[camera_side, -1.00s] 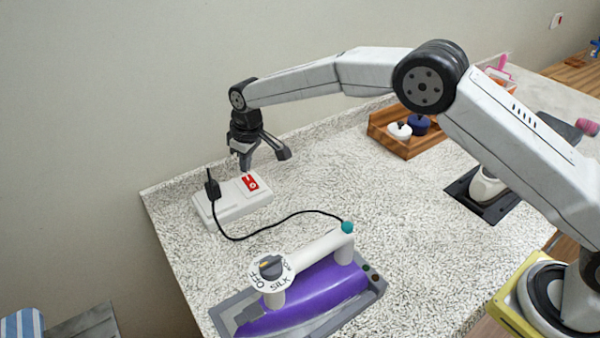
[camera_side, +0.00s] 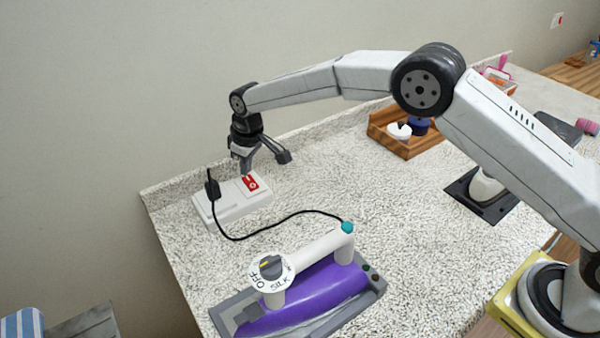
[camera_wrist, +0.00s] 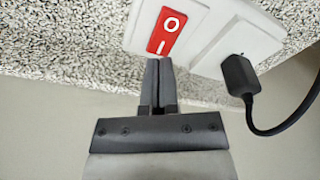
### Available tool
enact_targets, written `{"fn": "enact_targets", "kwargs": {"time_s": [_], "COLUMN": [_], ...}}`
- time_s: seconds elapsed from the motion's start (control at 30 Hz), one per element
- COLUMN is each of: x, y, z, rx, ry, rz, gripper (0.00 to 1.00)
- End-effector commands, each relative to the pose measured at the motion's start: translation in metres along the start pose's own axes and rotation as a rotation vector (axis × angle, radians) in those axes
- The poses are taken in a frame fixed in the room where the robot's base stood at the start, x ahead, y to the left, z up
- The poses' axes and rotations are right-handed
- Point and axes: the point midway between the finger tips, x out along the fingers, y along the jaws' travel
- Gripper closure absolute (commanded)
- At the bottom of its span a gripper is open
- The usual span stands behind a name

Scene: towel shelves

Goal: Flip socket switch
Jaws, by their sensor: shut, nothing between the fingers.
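The white socket box (camera_side: 232,207) lies on the speckled counter near the wall, with a red rocker switch (camera_side: 251,183) at its right end. The wrist view shows the red switch (camera_wrist: 166,32) with its "O" and "I" marks. A black plug (camera_side: 212,188) sits in the box's left end; it also shows in the wrist view (camera_wrist: 238,75). My gripper (camera_side: 246,172) is shut and empty, pointing down at the switch. In the wrist view my fingertips (camera_wrist: 158,62) are at the "I" end of the switch. I cannot tell whether they touch it.
A purple iron (camera_side: 310,295) with a white handle and dial stands on a grey base in front. Its black cord (camera_side: 280,217) runs to the plug. A wooden tray (camera_side: 405,140) with small items is at the back right. The counter's middle is clear.

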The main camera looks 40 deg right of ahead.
Motion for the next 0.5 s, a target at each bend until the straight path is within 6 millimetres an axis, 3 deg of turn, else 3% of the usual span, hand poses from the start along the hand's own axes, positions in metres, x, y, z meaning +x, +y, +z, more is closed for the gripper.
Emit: {"fn": "enact_targets", "kwargs": {"time_s": [0.5], "x": [0.0058], "y": [0.0000], "z": [0.0008], "rx": [0.000], "ry": [0.000], "rz": [0.000], "gripper": [1.00]}}
